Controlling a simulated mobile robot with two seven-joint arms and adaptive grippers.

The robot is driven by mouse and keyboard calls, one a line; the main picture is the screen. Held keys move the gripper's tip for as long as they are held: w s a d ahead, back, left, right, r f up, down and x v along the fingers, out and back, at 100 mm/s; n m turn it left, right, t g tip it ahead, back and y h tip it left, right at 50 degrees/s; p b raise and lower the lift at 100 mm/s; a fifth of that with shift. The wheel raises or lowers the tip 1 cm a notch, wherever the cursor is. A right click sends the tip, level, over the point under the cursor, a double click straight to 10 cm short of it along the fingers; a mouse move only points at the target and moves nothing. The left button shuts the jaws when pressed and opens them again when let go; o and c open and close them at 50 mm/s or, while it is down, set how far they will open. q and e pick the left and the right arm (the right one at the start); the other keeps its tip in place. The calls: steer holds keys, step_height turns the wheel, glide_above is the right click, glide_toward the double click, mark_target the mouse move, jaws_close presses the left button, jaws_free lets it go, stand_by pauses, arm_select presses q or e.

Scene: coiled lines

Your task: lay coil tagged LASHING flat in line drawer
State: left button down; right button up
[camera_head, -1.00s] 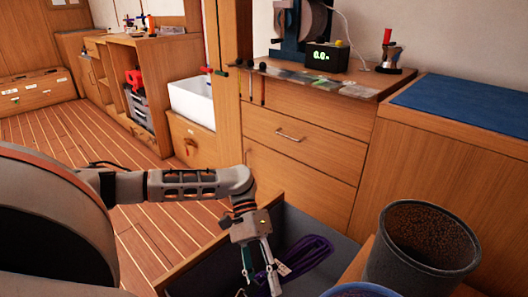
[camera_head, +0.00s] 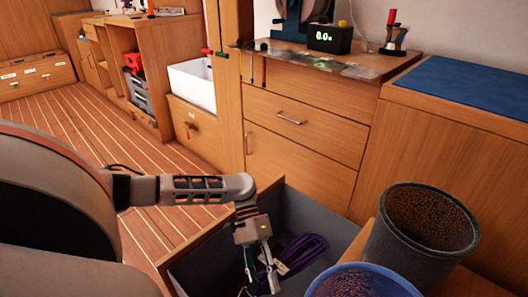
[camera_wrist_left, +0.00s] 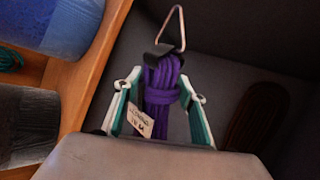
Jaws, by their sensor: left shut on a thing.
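A purple coil (camera_head: 308,247) hangs in my left gripper (camera_head: 261,273), inside the open line drawer (camera_head: 322,222). In the left wrist view the gripper's two green-and-white fingers (camera_wrist_left: 158,115) are shut on the purple coil (camera_wrist_left: 162,78), one on each side of its wrapped middle. A pale tag (camera_wrist_left: 140,120) hangs on the coil; its print is too blurred to read surely. A metal triangular ring (camera_wrist_left: 172,30) shows at the coil's far end. I cannot tell whether the coil touches the drawer floor (camera_wrist_left: 235,70). My right gripper is not in view.
A dark brown coil-like thing (camera_wrist_left: 252,117) lies in the drawer, right in the wrist view. A dark grey bin (camera_head: 422,240) and a blue bin (camera_head: 365,283) stand on a wooden surface to the drawer's right. The drawer floor between the held coil and the brown thing is bare.

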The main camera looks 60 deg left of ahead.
arm_select(q)
step_height(320, 180, down, 13)
stand_by(1.2)
steer(key=c, duration=1.2)
jaws_free()
steer(key=shift+o, duration=0.2)
step_height(320, 180, up, 10)
steer(key=shift+r, duration=0.1)
